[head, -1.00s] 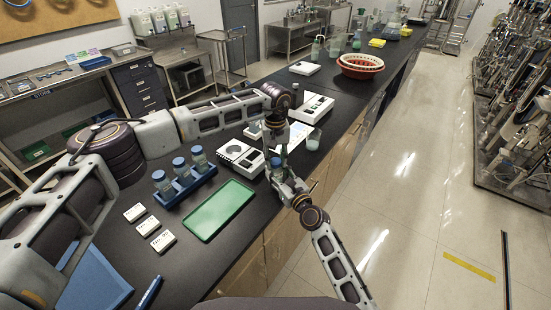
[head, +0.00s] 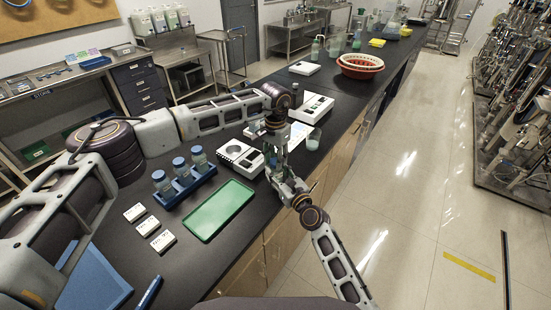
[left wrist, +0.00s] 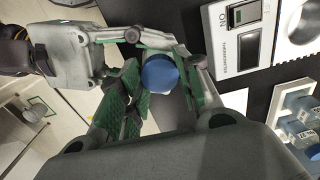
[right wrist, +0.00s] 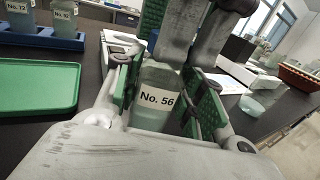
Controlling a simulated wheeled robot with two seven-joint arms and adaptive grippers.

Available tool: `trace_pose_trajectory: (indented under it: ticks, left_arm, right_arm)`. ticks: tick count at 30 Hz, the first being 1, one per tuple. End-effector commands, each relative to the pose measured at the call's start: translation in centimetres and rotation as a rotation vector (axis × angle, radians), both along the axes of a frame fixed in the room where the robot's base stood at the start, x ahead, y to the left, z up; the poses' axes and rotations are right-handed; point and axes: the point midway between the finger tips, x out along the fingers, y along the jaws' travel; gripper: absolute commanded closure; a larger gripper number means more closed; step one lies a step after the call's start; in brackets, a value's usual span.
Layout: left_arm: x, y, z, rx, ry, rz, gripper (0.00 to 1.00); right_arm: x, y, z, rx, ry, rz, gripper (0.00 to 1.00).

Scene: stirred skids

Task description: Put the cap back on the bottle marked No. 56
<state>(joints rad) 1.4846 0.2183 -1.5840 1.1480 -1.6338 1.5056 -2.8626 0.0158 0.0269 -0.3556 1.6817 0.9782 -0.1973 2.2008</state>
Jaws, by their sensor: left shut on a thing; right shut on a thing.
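The bottle marked No. 56 (right wrist: 154,98) is upright between the fingers of my right gripper (right wrist: 163,105), its label facing the right wrist camera. In the head view my right gripper (head: 283,176) is at the bench's front edge. My left gripper (head: 274,150) is directly above it, pointing down. In the left wrist view the left gripper (left wrist: 148,82) is shut on the blue cap (left wrist: 161,72). The cap is at the bottle's top; whether it touches or is seated on the neck is hidden by the fingers.
A blue rack (head: 187,187) holds three capped bottles left of the grippers. A green tray (head: 220,210) and white cards (head: 148,226) lie nearer. A white instrument (head: 240,157) stands close to the grippers, with a beaker (head: 313,140) to the right.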

Motion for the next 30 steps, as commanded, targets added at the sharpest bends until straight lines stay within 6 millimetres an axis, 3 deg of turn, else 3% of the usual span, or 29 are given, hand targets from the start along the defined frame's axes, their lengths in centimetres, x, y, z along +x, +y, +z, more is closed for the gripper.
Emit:
trace_pose_trajectory:
  ticks: [6, 17, 18, 22, 30]
  left_arm:
    - [0.17, 0.09, 0.11, 0.001, -0.004, -0.129, 0.75]
    - [0.18, 0.09, 0.11, 0.001, -0.004, -0.147, 0.75]
    - [0.18, 0.09, 0.11, 0.001, -0.004, -0.146, 0.61]
    - [0.14, 0.08, 0.08, 0.0, -0.003, -0.146, 0.44]
    - [0.06, 0.03, 0.03, 0.0, -0.002, -0.147, 0.44]
  right_arm:
    - [-0.07, 0.05, -0.12, -0.001, 0.002, 0.001, 1.0]
    - [-0.08, 0.06, -0.12, -0.001, 0.002, 0.002, 1.0]
    - [-0.08, 0.07, -0.12, -0.001, 0.002, 0.002, 1.0]
    - [-0.07, 0.06, -0.12, -0.001, 0.002, 0.002, 1.0]
    - [-0.05, 0.04, -0.11, -0.001, 0.002, 0.001, 1.0]
